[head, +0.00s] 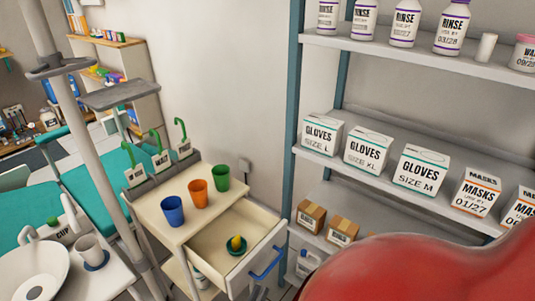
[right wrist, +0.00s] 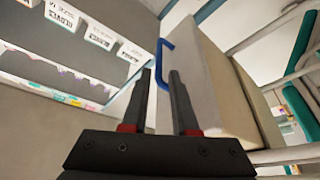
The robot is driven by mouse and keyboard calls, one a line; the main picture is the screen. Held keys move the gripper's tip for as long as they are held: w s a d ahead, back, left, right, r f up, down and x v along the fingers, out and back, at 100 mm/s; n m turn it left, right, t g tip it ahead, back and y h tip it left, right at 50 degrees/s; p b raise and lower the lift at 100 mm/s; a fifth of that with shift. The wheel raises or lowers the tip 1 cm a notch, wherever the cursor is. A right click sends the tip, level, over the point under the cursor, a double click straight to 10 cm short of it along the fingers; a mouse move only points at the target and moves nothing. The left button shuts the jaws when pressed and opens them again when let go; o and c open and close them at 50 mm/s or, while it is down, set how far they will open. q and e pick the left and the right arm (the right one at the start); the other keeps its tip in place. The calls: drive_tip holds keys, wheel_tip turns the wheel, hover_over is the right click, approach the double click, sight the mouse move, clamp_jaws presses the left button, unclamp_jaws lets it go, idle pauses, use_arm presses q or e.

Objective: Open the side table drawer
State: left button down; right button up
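The side table (head: 165,213) stands left of the shelf rack in the head view. Its cream drawer (head: 216,243) is pulled out, with its inside showing. The drawer has a blue handle (head: 268,263) on its front. In the right wrist view the blue handle (right wrist: 163,65) reaches the gap between the fingertips of my right gripper (right wrist: 161,75). The fingers are apart, with space beside the handle; contact cannot be told. In the head view my red arm covers the lower right, and the gripper is mostly hidden. My left gripper is not in view.
Blue (head: 172,211), orange (head: 198,193) and green (head: 221,178) cups stand on the tabletop. A dark green bowl (head: 237,248) with a yellow item sits in the drawer. The shelf rack (head: 292,130) with boxes and bottles is close on the right. A pole (head: 95,150) stands left.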

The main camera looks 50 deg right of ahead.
drive_tip(key=v, duration=0.8)
drive_tip(key=shift+a, duration=0.3)
drive_tip(key=shift+f, duration=0.1)
